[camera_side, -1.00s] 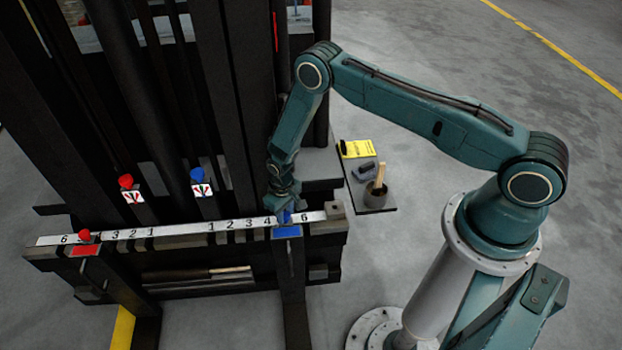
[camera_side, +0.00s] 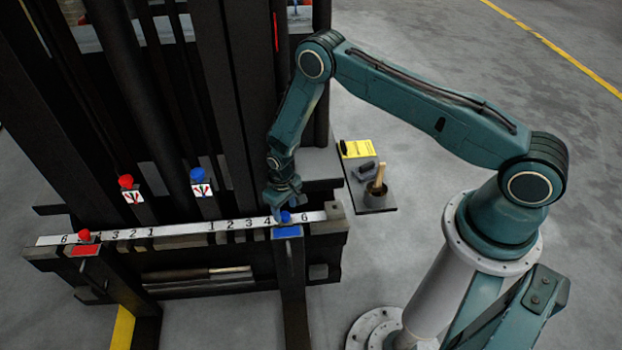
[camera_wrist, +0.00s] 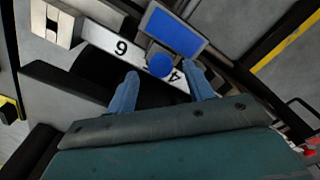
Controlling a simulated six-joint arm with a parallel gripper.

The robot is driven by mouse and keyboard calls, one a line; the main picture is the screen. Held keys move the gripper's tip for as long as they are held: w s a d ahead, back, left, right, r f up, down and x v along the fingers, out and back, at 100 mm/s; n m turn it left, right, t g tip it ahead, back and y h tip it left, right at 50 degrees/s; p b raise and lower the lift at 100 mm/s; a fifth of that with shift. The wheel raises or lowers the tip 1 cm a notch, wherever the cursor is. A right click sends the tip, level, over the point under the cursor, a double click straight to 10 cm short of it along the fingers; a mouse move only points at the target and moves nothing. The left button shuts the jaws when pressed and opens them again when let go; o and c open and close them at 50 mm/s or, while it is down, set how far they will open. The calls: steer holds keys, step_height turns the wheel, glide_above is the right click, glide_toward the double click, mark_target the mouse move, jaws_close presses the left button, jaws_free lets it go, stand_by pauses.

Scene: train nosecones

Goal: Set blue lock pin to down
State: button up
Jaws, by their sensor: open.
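The blue lock pin (camera_side: 286,216) stands at the numbered bar, between the 4 and the 6, just behind a blue plate (camera_side: 288,232). In the wrist view its round blue knob (camera_wrist: 160,65) shows beside the blue plate (camera_wrist: 174,31). My gripper (camera_side: 284,204) is right above and behind the pin. In the wrist view the two fingers of my gripper (camera_wrist: 160,85) are spread apart with nothing between them, and the knob lies just beyond their tips. The pin's shaft below the knob is hidden, so I cannot tell how deep it sits.
A red pin (camera_side: 84,235) with a red plate (camera_side: 86,250) sits at the bar's left. Red (camera_side: 126,181) and blue (camera_side: 198,174) knobs stand behind the numbered bar (camera_side: 180,229).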

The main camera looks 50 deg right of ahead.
step_height(320, 180, up, 11)
steer(key=shift+r, duration=0.15)
stand_by(0.4)
steer(key=shift+r, duration=0.15)
steer(key=s+d+r+t, duration=0.1)
steer(key=s+r, duration=0.3)
steer(key=r, duration=1.1)
steer(key=s+d+r+t, duration=0.1)
steer(key=s+r+t, duration=0.15)
steer(key=r, duration=1.15)
steer(key=s+r+t, duration=0.1)
steer(key=s+r, duration=0.4)
steer(key=s, duration=0.6)
steer(key=s+d+r+t, duration=0.1)
steer(key=s+r, duration=0.4)
steer(key=s, duration=0.7)
steer(key=shift+s+r, duration=0.25)
steer(key=shift+r, duration=0.1)
steer(key=shift+d, duration=0.1)
